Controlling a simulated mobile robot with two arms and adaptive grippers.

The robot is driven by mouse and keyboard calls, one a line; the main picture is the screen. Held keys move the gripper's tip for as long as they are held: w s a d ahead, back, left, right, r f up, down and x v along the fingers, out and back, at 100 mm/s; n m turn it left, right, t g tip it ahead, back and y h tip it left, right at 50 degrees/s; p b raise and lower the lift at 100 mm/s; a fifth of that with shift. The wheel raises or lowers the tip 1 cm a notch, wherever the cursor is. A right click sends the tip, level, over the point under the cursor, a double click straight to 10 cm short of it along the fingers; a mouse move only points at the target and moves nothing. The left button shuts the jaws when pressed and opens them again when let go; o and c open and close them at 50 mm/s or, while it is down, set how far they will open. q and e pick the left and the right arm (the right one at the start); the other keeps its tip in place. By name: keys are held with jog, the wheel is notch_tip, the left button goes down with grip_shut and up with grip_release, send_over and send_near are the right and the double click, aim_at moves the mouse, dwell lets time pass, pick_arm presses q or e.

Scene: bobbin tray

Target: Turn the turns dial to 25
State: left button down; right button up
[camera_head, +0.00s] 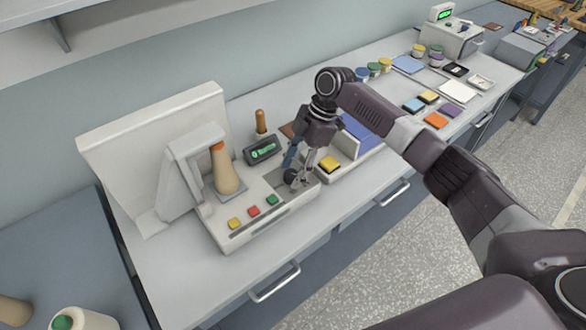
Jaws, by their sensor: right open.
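The turns dial (291,176) is a small dark round knob on the right part of the white winding machine (218,225). My right gripper (298,172) comes down over the dial from above, with its fingers around or just beside it; I cannot tell whether they touch it. The gripper is open. The dial's setting is too small and too covered to read. A small dark display with green characters (263,150) stands behind the dial, its figures not legible. My left gripper is not in view.
Coloured pads and jars fill the bench further right. The bench's front left is clear.

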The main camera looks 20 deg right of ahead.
jog(key=v, duration=1.2)
jog(key=shift+a, duration=0.1)
